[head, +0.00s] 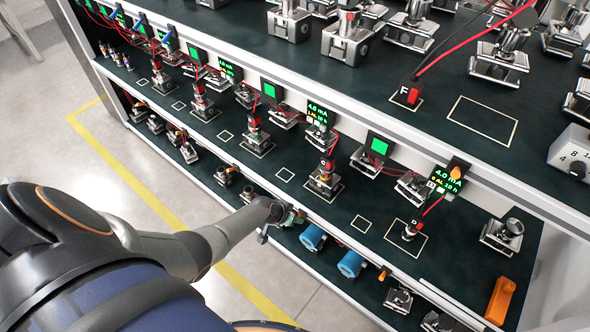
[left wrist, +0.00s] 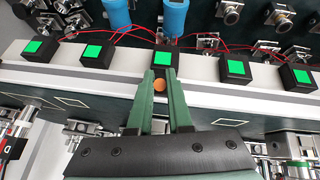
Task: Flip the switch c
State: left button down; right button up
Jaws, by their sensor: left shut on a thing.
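In the head view my left gripper (head: 291,215) is at the white front edge of the lower shelf. In the left wrist view its green fingers (left wrist: 160,78) are shut on a round orange switch knob (left wrist: 159,86), one finger on each side. The knob is on the white ledge (left wrist: 110,83), in front of a black box at the fingertips. In the head view the gripper hides this knob. No letter shows beside it, so I cannot tell from a label that it is switch c. A transmitter marked C (head: 325,165) stands on the shelf above. My right gripper is not in view.
Black boxes with green lights (left wrist: 98,52) line the ledge on both sides of the fingers. Red wires (left wrist: 205,42) run behind them. Two blue cylinders (head: 313,237) stand right of the gripper. Another orange switch (head: 384,273) is farther right. Floor (head: 75,165) is clear at left.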

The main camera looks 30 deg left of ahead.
pick_arm(q)
jog(key=shift+w, duration=0.1)
jog(key=c, duration=0.8)
grip_release()
jog(key=shift+c, duration=0.2)
jog(key=p+v, duration=0.7)
jog(key=v, duration=0.5)
jog(key=shift+r, duration=0.25)
jog(key=shift+s, duration=0.2)
jog(key=s+d+r+m+t, duration=0.2)
jog(key=s+d+r+t, duration=0.1)
jog(key=s+d+r, duration=0.6)
jog(key=s+d, duration=0.3)
jog(key=d, duration=0.2)
jog(key=shift+s+d+r+m+h, duration=0.2)
jog(key=shift+s+r+m+h, duration=0.15)
jog(key=shift+m+h, duration=0.05)
